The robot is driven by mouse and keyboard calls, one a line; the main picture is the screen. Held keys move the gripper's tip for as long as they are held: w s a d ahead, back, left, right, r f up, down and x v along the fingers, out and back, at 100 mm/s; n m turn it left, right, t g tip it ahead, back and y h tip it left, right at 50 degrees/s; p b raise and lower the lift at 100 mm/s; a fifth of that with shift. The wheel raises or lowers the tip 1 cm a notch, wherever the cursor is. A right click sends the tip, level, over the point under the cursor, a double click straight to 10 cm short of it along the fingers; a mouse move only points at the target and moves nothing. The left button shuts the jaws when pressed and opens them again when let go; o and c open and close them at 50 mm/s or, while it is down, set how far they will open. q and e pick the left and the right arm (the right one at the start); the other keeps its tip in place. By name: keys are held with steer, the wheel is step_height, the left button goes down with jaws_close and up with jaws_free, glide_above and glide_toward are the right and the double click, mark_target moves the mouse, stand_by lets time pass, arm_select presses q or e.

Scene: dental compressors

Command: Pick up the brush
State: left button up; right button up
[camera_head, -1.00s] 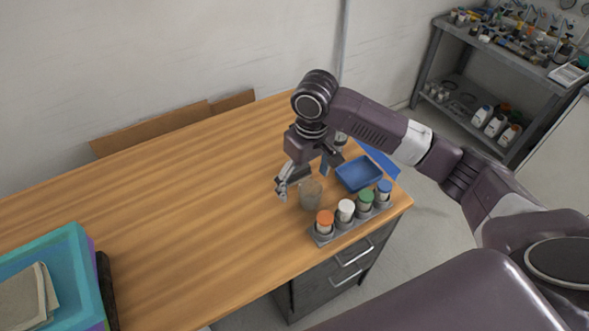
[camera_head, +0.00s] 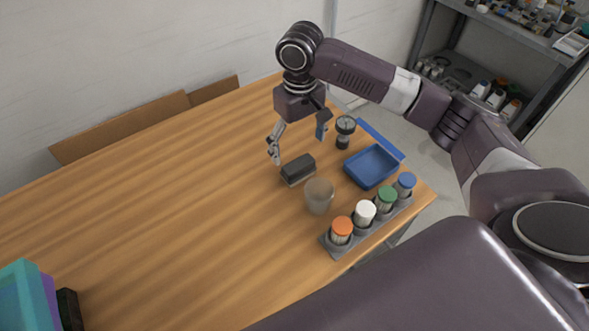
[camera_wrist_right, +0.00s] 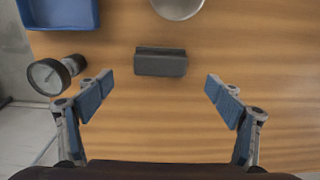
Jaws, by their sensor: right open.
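The brush looks like a dark grey block (camera_head: 298,170) lying on the wooden table, behind a translucent cup. It also shows in the right wrist view (camera_wrist_right: 160,62), centred ahead of the fingers. My right gripper (camera_head: 298,142) is open and empty, just behind the block in the head view. In the wrist view its blue-padded fingers (camera_wrist_right: 158,98) are spread wide, with the block between their lines but beyond the tips. My left gripper is not in view.
A translucent cup (camera_head: 319,196) stands close to the block. A blue tray (camera_head: 352,182), a gauge (camera_head: 345,126) and a rack (camera_head: 338,250) of capped jars are to the right.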

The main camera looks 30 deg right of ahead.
mark_target(298, 163)
steer(key=shift+w+f, duration=0.1)
steer(key=shift+f, duration=0.45)
step_height(298, 163, down, 7)
steer(key=shift+r+p, duration=0.15)
steer(key=shift+p, duration=0.8)
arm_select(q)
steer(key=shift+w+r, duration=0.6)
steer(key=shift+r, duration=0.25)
arm_select(e)
steer(key=shift+c, duration=0.7)
steer(key=shift+r, duration=0.1)
steer(key=c, duration=1.2)
steer(key=shift+o, duration=0.2)
steer(key=shift+r, duration=0.1)
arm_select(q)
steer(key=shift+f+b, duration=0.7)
arm_select(e)
step_height(298, 163, up, 20)
